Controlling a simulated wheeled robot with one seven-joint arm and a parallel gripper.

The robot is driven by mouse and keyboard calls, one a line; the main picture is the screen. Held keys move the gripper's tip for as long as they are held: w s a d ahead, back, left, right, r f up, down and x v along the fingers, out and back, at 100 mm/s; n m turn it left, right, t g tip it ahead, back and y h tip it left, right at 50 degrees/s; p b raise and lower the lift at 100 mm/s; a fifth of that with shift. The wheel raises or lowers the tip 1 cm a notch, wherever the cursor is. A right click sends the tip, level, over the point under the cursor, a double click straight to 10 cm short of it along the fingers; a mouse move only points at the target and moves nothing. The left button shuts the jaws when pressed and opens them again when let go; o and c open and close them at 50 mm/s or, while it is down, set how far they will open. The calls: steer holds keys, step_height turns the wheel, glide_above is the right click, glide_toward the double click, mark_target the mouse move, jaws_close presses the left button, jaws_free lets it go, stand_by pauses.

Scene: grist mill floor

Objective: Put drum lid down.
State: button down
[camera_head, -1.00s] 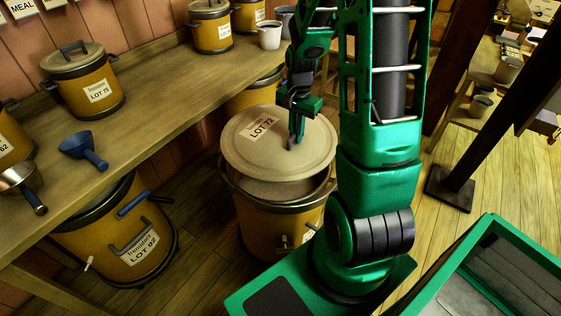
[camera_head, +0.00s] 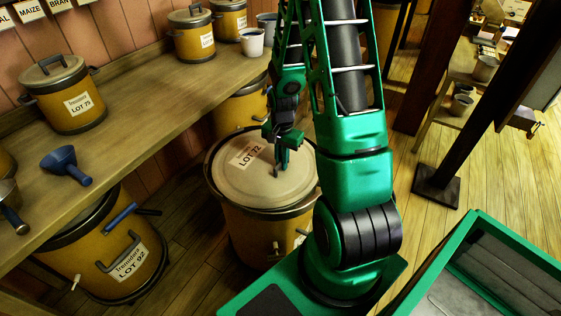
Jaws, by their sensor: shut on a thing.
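The drum lid (camera_head: 240,181) is a round tan-grey disc with a "LOT 72" label. It lies level over the mouth of the yellow floor drum (camera_head: 262,238) and looks seated on or very close to its rim. My gripper (camera_head: 277,172) is above the lid, right of the label, shut on the lid's small handle, which the fingers mostly hide. My arm covers the right edge of the lid and part of the drum.
A wooden bench (camera_head: 150,100) runs along the left wall, with a lidded pot (camera_head: 64,105), a blue funnel (camera_head: 66,165) and more pots. Another drum (camera_head: 125,262) stands below it. A dark post (camera_head: 480,115) stands at right. A green-rimmed bin (camera_head: 490,280) is at lower right.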

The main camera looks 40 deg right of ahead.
steer(key=shift+f, duration=0.15)
steer(key=c, duration=1.8)
jaws_free()
steer(key=shift+c, duration=0.2)
step_height(320, 180, up, 12)
steer(key=s+a+r+n, duration=0.2)
steer(key=s+r, duration=0.5)
steer(key=s, duration=0.4)
steer(key=s+a+r+n, duration=0.3)
steer(key=s+r+n, duration=0.2)
steer(key=s, duration=0.6)
step_height(320, 180, up, 3)
steer(key=shift+s+f+n, duration=0.2)
steer(key=shift+n, duration=0.1)
